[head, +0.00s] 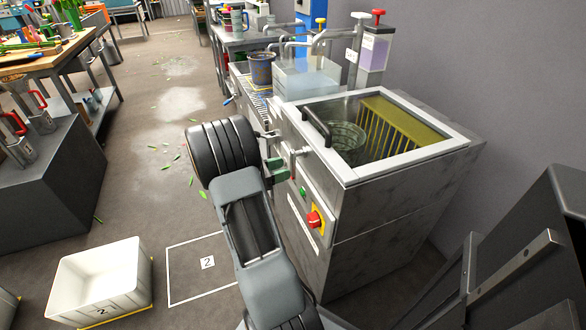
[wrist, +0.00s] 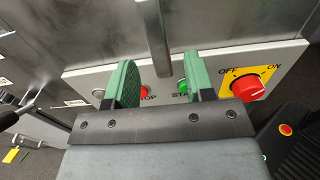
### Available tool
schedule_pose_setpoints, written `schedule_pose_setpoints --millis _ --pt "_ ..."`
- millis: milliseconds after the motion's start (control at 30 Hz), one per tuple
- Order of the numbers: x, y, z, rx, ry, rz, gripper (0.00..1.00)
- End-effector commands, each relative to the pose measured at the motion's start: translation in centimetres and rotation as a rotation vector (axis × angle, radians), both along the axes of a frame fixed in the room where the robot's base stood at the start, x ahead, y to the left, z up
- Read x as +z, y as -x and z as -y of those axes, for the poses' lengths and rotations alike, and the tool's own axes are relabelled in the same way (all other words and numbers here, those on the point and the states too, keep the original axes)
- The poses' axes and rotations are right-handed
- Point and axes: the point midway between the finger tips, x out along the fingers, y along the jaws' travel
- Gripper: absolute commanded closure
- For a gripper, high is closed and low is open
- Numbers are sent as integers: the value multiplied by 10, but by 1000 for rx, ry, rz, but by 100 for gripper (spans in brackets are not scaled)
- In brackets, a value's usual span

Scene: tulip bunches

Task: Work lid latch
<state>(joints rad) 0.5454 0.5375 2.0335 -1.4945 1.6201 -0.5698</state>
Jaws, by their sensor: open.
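The grey machine (head: 375,225) has a pale-framed lid (head: 412,153) lying flat on top, with a dark bar handle (head: 316,127) near its left edge. A round perforated basket (head: 345,140) and a yellow grille (head: 395,128) show inside the frame. A small metal fitting (head: 300,153), which looks like the lid latch, is on the front just below the lid's edge. My gripper (head: 279,168) is open and empty beside it. In the wrist view, my green fingers (wrist: 160,65) stand apart in front of a metal upright bar (wrist: 152,38). I cannot tell whether they touch it.
A panel below holds a red stop button (wrist: 143,91), a green start button (wrist: 183,87) and a red OFF/ON knob (head: 314,219) on yellow. A sink (head: 308,80) with taps adjoins behind. A white crate (head: 100,280) and a marked floor square (head: 200,268) lie left.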

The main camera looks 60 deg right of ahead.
Motion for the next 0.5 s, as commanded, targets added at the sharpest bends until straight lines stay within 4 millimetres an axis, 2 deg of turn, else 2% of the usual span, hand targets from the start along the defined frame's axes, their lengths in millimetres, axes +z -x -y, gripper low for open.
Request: schedule_pose_setpoints --millis 200,500 --pt "-1 18 24 -2 1 2 51" --pt "0 26 35 0 0 1 51"
